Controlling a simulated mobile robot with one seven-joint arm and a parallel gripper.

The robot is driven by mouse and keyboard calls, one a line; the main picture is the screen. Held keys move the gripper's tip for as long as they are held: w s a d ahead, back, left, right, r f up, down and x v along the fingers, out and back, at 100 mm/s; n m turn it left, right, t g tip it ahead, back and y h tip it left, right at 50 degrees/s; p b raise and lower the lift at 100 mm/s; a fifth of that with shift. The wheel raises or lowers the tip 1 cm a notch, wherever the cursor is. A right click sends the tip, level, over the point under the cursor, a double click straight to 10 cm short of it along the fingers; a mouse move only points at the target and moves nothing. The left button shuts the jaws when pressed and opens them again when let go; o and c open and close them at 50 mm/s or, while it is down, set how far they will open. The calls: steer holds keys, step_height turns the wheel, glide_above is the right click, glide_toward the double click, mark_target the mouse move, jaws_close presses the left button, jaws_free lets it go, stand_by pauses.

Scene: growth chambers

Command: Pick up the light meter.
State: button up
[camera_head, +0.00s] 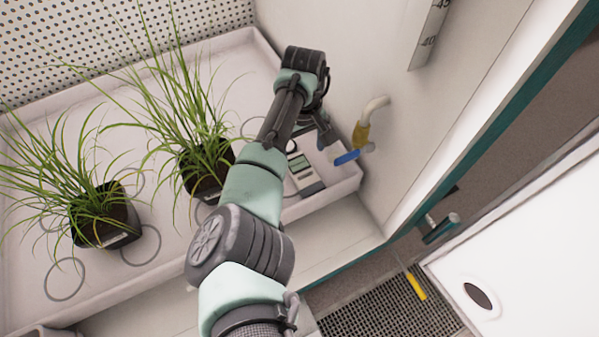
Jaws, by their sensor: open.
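The light meter (304,177) is a small pale handheld device with a dark greenish screen. It lies in the right front corner of the white tray (342,183), just right of my arm. My gripper (325,138) is at the far end of my arm, pointing down above and slightly behind the meter's right side. Its jaws are open and look empty. The fingertips are small and partly dark here, so their exact height over the tray is hard to judge.
Two black pots with grassy plants (105,215) (207,180) stand in the tray left of my arm. An open door (540,230) is at the right.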

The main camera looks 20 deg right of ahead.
mark_target(299, 166)
steer(key=shift+a+f+b, duration=0.15)
steer(key=shift+f+b, duration=1.15)
steer(key=shift+f, duration=0.25)
steer(key=shift+a+f+b, duration=0.15)
steer(key=shift+f+b, duration=1.1)
steer(key=shift+f, duration=0.25)
steer(key=shift+r, duration=0.1)
jaws_close()
step_height(299, 166, up, 10)
steer(key=p, duration=0.7)
